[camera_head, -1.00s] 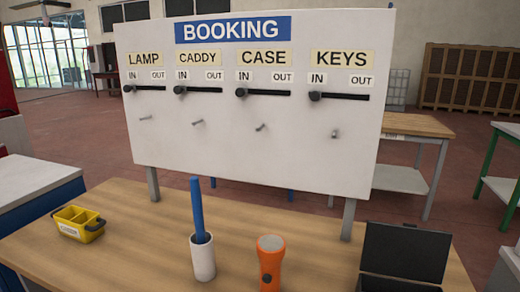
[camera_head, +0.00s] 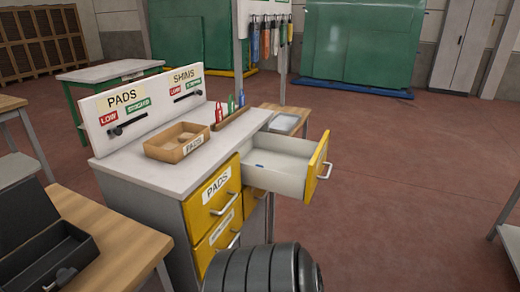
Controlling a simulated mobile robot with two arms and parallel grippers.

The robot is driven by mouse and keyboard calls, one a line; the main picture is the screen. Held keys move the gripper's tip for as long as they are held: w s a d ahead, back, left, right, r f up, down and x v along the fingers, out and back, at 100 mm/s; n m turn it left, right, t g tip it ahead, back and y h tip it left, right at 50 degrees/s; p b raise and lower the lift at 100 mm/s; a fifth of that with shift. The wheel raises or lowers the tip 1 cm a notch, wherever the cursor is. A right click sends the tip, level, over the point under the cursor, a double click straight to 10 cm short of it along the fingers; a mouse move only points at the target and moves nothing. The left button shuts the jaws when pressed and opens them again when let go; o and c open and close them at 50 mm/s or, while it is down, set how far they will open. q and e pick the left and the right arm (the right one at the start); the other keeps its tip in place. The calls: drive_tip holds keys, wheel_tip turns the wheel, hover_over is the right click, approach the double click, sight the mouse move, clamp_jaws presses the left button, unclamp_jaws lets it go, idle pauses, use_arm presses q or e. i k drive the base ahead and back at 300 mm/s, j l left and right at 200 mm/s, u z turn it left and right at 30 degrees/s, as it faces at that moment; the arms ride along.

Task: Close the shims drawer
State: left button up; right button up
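A drawer with a yellow front (camera_head: 317,166) and pale inner walls stands pulled out from the right part of the grey-topped cabinet (camera_head: 160,182). Its front faces away to the right, so any label on it is hidden; a metal handle (camera_head: 325,171) sticks out from it. A small blue item (camera_head: 260,166) lies inside. The board above the cabinet top reads PADS at left and SHIMS (camera_head: 184,75) at right. The PADS drawer (camera_head: 213,192) and the yellow drawer under it (camera_head: 219,235) look shut. Neither of my grippers is in view.
An open cardboard-coloured PADS box (camera_head: 178,142) and a holder with coloured tools (camera_head: 230,115) stand on the cabinet. A wooden table with a black case (camera_head: 50,250) is at lower left. The floor right of the open drawer is clear.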

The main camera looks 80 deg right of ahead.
sight(294, 168)
drive_tip(key=k+j+z, duration=0.1)
drive_tip(key=z, duration=3)
